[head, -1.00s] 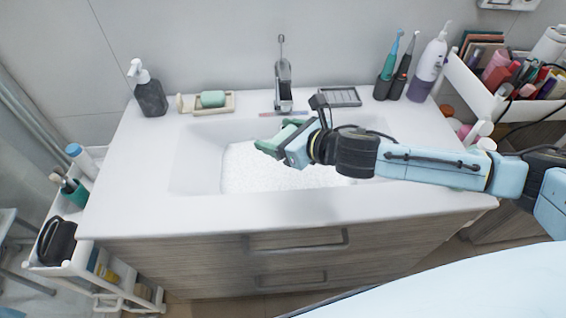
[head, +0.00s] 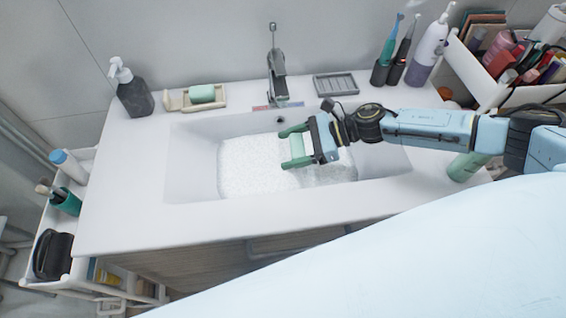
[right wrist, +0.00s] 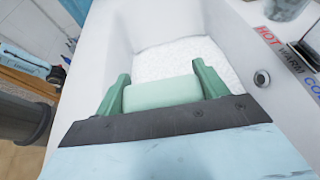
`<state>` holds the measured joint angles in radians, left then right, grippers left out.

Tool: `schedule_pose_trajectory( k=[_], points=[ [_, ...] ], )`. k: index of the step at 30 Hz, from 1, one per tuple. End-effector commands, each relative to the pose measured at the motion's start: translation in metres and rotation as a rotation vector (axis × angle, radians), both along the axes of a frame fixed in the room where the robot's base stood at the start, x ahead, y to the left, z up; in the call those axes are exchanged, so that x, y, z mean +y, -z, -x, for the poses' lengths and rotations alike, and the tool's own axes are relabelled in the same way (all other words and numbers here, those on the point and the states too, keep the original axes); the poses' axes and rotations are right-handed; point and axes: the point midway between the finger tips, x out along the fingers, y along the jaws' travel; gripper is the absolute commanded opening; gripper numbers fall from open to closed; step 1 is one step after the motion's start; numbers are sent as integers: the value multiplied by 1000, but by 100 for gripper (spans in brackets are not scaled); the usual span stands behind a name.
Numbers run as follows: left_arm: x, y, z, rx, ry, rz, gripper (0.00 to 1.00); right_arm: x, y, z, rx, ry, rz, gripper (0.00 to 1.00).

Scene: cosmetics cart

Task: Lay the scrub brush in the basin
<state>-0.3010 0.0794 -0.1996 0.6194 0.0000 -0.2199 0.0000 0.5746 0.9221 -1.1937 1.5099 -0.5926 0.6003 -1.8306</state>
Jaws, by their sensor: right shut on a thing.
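My right gripper (head: 292,149) is over the middle of the white basin (head: 195,170), its green fingers wide apart and closed on a pale green block, the scrub brush (head: 299,148). In the right wrist view the scrub brush (right wrist: 162,93) lies crosswise between the two fingers (right wrist: 160,86); no bristles show. The basin (right wrist: 105,45) holds white foam (right wrist: 180,60) just beyond the brush. Whether the brush touches the foam I cannot tell. My left gripper is not in view.
The faucet (head: 278,80) stands behind the basin. A soap dish (head: 190,107) with a green bar and a dark soap bottle (head: 134,92) are at the back left. Toothbrush holders and a loaded shelf are at the back right. The basin's left part is clear.

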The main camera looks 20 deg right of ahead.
Motion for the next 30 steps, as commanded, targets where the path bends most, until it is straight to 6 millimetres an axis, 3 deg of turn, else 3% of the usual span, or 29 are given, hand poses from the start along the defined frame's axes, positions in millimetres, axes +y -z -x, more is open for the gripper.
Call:
schedule_pose_trajectory(
  k=[5, 12, 24, 30],
  points=[
    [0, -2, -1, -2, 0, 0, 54, -13, 10, 10, 1, -59, -2, 50],
    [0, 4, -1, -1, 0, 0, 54, -14, 51, 10, 2, -65, -3, 50],
    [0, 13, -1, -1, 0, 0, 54, -14, 97, 10, 1, -65, -1, 50],
    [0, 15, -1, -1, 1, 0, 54, -14, 107, 10, -1, -66, -2, 50]
  ],
)
